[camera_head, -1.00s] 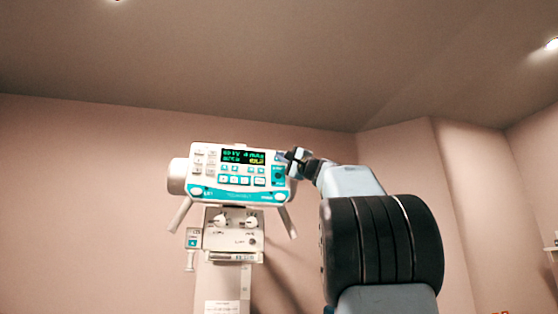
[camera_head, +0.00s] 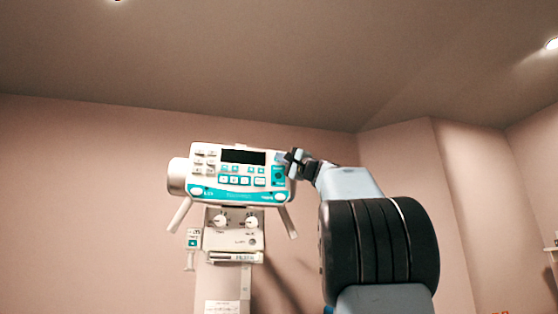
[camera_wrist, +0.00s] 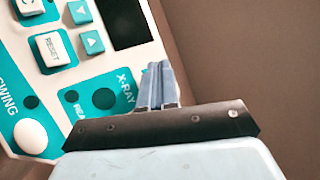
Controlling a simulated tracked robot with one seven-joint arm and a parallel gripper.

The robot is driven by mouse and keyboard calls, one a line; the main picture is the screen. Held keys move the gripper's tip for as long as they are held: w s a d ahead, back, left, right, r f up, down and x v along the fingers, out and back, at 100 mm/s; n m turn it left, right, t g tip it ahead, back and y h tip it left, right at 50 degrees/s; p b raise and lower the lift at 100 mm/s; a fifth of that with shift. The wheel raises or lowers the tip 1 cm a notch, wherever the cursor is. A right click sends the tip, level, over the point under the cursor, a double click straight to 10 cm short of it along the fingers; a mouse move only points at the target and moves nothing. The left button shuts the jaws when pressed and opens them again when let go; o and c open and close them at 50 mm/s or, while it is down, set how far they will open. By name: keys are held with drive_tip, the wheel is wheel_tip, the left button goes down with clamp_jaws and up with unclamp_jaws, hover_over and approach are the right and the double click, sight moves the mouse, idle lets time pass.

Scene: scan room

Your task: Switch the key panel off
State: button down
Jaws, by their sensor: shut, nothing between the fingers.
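The key panel (camera_head: 240,195) is a white and teal control unit on a stand, left of centre in the head view. Its display (camera_head: 243,157) is dark. My gripper (camera_head: 291,160) is at the panel's upper right corner, with its fingers shut and empty. In the wrist view the shut fingers (camera_wrist: 159,86) are over the panel's right edge, beside the dark screen (camera_wrist: 122,20) and the X-RAY label. A RESET key (camera_wrist: 52,48) and two arrow keys show to their left. Whether the fingertips touch the panel cannot be told.
Below the panel are two round white knobs (camera_head: 221,221) on the stand, and slanted handles (camera_head: 180,214) stick out at both sides. My arm fills the space to the right. The wall (camera_head: 80,200) behind is bare.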

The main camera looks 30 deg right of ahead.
idle(0.4)
drive_tip(key=shift+s+a, duration=0.2)
drive_tip(key=shift+s, duration=0.5)
drive_tip(key=shift+s, duration=0.15)
drive_tip(key=shift+s+a, duration=0.25)
drive_tip(key=shift+s, duration=0.5)
drive_tip(key=shift+s+a, duration=0.2)
drive_tip(key=shift+s, duration=0.6)
drive_tip(key=shift+s+a, duration=0.25)
drive_tip(key=shift+s, duration=0.5)
drive_tip(key=shift+f, duration=0.1)
